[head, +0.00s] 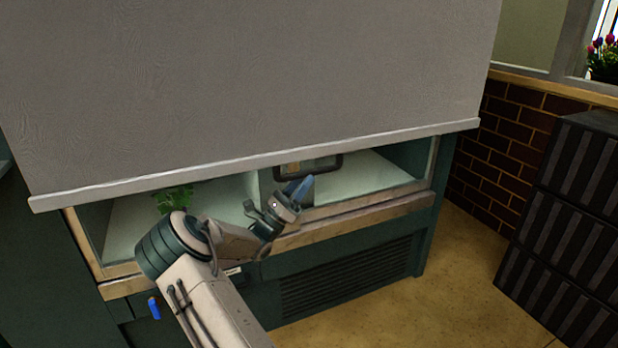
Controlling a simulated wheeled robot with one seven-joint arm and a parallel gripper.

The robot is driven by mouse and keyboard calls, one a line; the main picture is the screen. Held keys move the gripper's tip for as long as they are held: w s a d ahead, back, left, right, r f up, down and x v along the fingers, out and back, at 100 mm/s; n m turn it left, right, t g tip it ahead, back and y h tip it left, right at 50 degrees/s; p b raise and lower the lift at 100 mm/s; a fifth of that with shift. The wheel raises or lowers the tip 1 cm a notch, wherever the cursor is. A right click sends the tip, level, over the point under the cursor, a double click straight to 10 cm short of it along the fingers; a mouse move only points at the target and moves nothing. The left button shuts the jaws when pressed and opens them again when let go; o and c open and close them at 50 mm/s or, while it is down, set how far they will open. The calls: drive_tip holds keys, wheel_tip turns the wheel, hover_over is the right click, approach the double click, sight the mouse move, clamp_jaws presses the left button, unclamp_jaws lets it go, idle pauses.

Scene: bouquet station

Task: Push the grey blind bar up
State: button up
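The grey blind (250,80) hangs over the front of a green cabinet and covers most of its opening. Its pale grey bar (140,186) runs along the bottom edge, tilted in the picture from lower left to upper right. My gripper (297,188) is just below the bar, right of the middle, in front of the opening. Its blue-tipped fingers point up and to the right. I cannot tell whether the fingers are apart or together, or whether they touch the bar. I see nothing held in them.
Below the bar a strip of the opening shows a green leafy plant (174,198) and a dark-framed panel (308,166). A wooden ledge (350,216) runs along the cabinet front. Black stacked crates (575,220) stand at right. The floor (450,285) between is clear.

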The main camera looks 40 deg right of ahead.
drive_tip(key=shift+x, duration=1.6)
